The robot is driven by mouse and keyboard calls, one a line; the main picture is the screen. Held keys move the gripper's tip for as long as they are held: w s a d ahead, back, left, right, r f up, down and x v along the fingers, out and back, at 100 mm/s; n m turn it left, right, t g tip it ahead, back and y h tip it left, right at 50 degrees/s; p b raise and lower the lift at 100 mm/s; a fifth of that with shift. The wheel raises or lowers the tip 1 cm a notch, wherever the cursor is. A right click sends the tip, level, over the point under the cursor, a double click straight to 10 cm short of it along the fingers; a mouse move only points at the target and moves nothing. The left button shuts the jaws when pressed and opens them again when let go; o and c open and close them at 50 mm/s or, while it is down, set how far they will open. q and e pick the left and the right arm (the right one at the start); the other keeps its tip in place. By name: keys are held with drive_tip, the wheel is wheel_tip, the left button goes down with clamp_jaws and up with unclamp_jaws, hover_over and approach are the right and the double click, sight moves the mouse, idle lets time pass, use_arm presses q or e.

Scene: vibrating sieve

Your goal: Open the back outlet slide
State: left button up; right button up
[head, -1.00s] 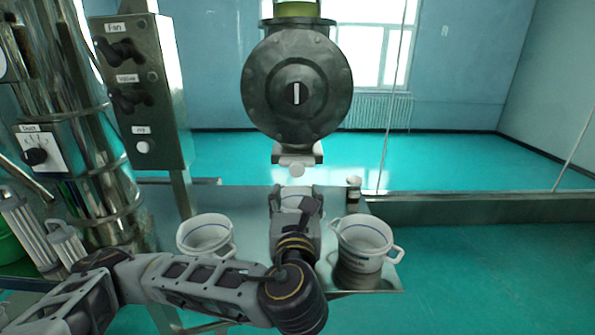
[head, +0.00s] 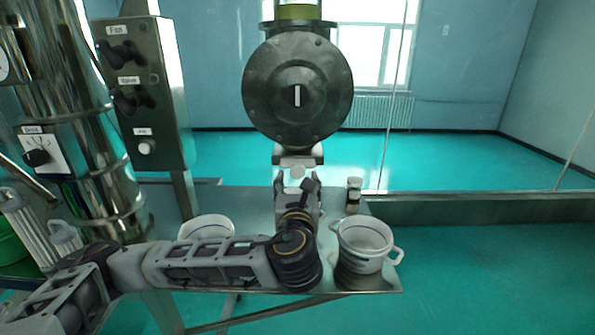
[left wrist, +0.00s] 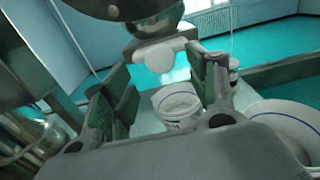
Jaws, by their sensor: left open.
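A dark round outlet housing (head: 297,88) marked "I" hangs at the centre of the head view. Under it is a pale slide (head: 297,160) with a rounded knob (head: 297,172); the knob also shows in the left wrist view (left wrist: 160,58). My left gripper (head: 298,183) is open just below the knob in the head view. In the left wrist view its two fingers (left wrist: 163,84) stand apart, with the knob between and beyond them. I see no contact with it. My right gripper is not in view.
Small jars (head: 353,188) stand at the table's right. A control box (head: 140,95) and steel column are at left.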

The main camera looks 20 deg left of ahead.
sight(297, 173)
use_arm(q)
drive_tip(key=x, duration=0.5)
drive_tip(key=shift+w+a+p, duration=0.1)
drive_tip(key=shift+p, duration=0.2)
drive_tip(key=shift+x, duration=0.8)
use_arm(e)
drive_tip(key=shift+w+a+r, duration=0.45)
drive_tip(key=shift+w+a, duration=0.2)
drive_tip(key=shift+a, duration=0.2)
use_arm(q)
drive_tip(key=c, duration=0.7)
clamp_jaws()
drive_tip(key=shift+f, duration=0.1)
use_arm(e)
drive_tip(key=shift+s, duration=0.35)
